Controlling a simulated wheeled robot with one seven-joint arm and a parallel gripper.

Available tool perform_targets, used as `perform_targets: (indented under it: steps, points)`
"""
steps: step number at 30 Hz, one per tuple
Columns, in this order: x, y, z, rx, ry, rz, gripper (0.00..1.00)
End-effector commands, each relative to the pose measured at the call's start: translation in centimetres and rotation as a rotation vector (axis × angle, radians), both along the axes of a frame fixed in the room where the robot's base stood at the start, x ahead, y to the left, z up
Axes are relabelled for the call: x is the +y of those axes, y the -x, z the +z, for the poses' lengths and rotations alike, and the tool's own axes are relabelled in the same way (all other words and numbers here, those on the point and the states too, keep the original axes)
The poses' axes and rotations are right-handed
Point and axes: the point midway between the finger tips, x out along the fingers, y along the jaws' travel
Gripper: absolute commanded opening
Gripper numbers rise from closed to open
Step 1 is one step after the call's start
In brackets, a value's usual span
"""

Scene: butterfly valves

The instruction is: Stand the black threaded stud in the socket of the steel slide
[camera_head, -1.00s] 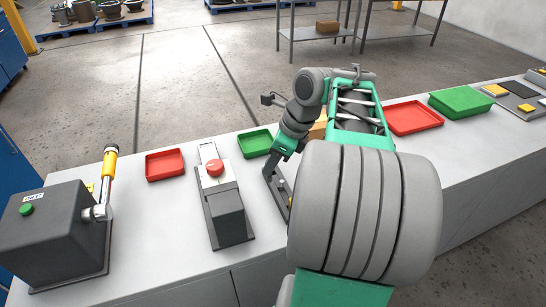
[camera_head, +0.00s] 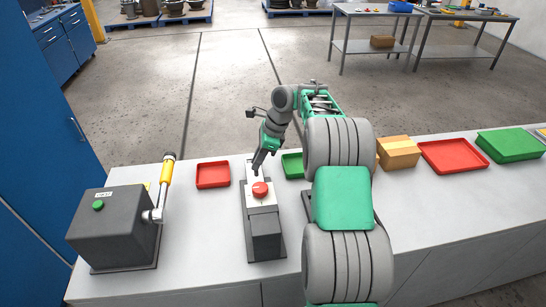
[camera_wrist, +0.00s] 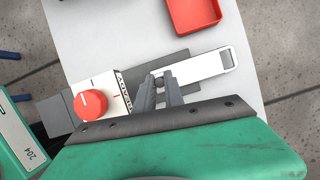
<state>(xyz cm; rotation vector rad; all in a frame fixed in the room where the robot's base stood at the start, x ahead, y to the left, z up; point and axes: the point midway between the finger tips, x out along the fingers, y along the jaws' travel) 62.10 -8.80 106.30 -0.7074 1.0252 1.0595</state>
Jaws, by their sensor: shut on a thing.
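My gripper (camera_head: 258,168) is above the device with the red knob, over its pale steel slide (camera_head: 249,172). In the wrist view my gripper (camera_wrist: 160,82) is shut on the black threaded stud (camera_wrist: 157,80), of which only a small dark end shows between the fingertips. The steel slide (camera_wrist: 200,67) runs out from the device to the right in the wrist view, with a slot at its far end. The fingers overlap the slide's near end. The socket is not clearly visible, and I cannot tell whether the stud touches the slide.
The red knob (camera_wrist: 91,103) stands close beside the fingers on the device. A red tray (camera_head: 213,175) and a green tray (camera_head: 292,165) flank the slide. A dark box with a yellow-handled lever (camera_head: 166,172) stands left. A cardboard box (camera_head: 398,152) is at right.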

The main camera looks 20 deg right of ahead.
Motion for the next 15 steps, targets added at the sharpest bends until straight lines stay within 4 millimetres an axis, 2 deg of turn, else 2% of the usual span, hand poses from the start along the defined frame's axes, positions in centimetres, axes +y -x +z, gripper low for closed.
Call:
perform_targets:
  steps: [15]
  points:
    - [0.0, -0.1, -3.3, -0.003, 0.001, 0.002, 0.00]
